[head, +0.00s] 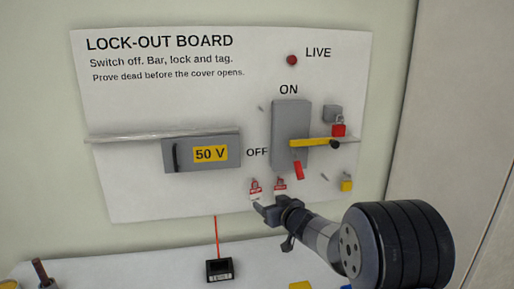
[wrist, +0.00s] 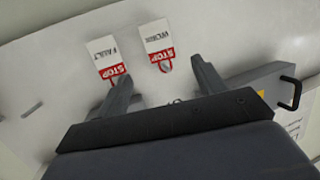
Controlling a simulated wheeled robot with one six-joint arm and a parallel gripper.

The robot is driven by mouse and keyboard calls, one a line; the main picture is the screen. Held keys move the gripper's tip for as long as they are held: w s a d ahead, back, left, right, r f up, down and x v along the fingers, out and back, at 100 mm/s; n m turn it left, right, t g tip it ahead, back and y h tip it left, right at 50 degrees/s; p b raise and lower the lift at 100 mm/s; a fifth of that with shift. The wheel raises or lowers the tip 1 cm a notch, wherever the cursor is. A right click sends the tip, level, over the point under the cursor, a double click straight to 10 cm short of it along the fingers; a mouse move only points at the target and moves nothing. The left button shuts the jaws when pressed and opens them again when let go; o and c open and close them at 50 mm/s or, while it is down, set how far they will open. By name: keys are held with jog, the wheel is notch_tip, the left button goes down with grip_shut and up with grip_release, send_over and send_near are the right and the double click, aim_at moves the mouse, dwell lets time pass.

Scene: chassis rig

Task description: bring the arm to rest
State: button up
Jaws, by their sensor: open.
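My gripper (head: 269,208) is in front of the lower part of the lock-out board (head: 130,120), just below two hanging tags. In the wrist view its two fingers (wrist: 163,86) are spread apart with nothing between them. The FAULT tag (wrist: 108,58) and the WORK tag (wrist: 157,40) hang on the board beyond the fingertips. My arm reaches in from the lower right of the head view.
A red padlock (head: 338,130) and yellow padlock (head: 346,185) are to the right. The 50 V cover (head: 190,143) is left; a black meter (head: 219,270) stands below.

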aim_at(256, 194)
jog(key=p+x, duration=0.1)
jog(key=x, duration=0.7)
jog(key=shift+f, duration=0.1)
jog(key=shift+s+r+b, duration=0.25)
jog(key=shift+s+b, duration=0.1)
